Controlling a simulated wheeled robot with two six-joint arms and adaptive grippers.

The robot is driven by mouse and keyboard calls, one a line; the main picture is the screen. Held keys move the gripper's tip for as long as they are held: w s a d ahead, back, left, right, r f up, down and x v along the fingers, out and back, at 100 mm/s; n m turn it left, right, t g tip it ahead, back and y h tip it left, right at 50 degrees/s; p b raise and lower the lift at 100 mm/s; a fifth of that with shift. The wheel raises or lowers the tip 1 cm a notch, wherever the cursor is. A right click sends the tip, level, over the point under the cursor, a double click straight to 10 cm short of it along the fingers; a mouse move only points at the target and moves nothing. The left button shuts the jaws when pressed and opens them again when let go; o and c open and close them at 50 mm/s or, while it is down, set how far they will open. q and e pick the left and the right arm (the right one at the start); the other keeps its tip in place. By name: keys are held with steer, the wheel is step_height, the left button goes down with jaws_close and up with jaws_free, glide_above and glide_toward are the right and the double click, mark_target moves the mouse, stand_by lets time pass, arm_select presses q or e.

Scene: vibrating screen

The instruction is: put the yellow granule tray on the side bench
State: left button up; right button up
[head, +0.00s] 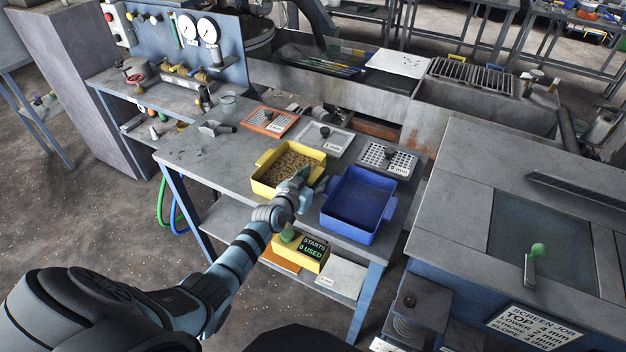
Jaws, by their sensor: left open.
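The yellow granule tray (257,187) stands on a grey-topped bench with blue legs (200,160), and tan granules fill it. My left arm reaches in from the lower left. My left gripper (308,183) is open at the tray's front right corner, between the tray and a blue tray (380,222). The gripper hides part of that corner; I cannot tell if it touches the tray. My right gripper is not in view. I cannot tell which surface is the side bench.
The empty-looking blue tray stands close on the right. Screen plates, one orange (269,120) and one marked 5 mm (388,160), lie behind. A metal scoop (215,128) lies at the bench's left. A yellow counter box (312,262) sits on the lower shelf. A large grey machine (455,220) stands right.

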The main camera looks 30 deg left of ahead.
arm_select(q)
steer(key=shift+r, duration=0.3)
steer(key=p+v, duration=0.5)
steer(key=v, duration=0.1)
steer(key=shift+s+r, duration=0.25)
steer(key=shift+r, duration=0.05)
steer(key=v, duration=0.1)
steer(key=p+v, duration=0.1)
steer(key=v, duration=0.1)
steer(key=p+v, duration=0.1)
steer(key=v, duration=0.1)
steer(key=shift+s+f, duration=0.25)
